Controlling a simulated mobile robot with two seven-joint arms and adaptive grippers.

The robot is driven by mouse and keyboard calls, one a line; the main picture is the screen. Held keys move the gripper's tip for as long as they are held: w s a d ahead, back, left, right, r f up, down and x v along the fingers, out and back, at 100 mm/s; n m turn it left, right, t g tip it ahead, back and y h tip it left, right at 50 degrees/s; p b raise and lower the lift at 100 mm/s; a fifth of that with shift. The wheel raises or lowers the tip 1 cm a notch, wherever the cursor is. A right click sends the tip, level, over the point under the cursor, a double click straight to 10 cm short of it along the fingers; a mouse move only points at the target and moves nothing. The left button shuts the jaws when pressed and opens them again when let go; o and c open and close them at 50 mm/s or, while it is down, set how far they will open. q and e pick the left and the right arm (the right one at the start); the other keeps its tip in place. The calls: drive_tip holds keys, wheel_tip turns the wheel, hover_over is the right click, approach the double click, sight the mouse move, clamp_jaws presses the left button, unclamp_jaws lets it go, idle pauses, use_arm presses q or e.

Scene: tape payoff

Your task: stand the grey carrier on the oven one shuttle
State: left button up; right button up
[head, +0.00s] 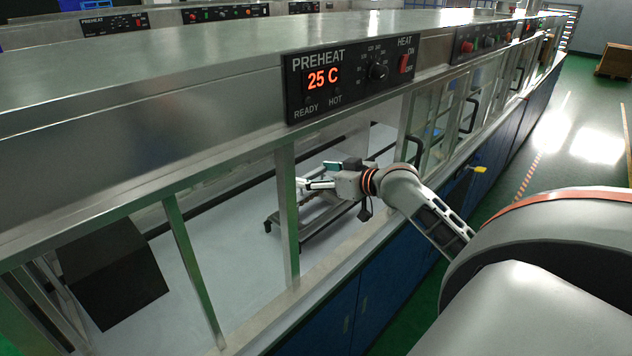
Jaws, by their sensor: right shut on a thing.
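My right gripper (316,184) reaches through an opening in the front of the oven line, below the PREHEAT panel. It is shut on what seems to be the grey carrier, but the fingers and the held part are small and partly hidden. A grey metal frame with dark feet (318,220) shows just below and around the gripper, over the pale floor inside. I cannot tell how much of this frame is the carrier and how much is the shuttle, or whether they touch. My left gripper is not in view.
The PREHEAT panel (350,75) reads 25 C. An upright metal post (287,215) stands just left of the gripper. A dark box (105,275) is inside at the left. Glass doors with black handles (470,115) are on the right. The pale floor (235,250) between has free room.

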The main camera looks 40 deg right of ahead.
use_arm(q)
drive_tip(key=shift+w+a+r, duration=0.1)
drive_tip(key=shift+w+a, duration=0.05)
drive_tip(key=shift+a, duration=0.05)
use_arm(e)
drive_tip(key=shift+f, duration=0.9)
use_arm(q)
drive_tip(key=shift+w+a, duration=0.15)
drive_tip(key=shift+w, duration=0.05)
use_arm(e)
drive_tip(key=shift+f, duration=0.1)
drive_tip(key=o, duration=1.4)
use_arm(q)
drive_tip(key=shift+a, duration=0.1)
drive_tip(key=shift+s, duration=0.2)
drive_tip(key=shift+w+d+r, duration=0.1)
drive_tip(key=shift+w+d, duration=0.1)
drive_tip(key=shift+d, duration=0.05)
use_arm(e)
drive_tip(key=v, duration=1.2)
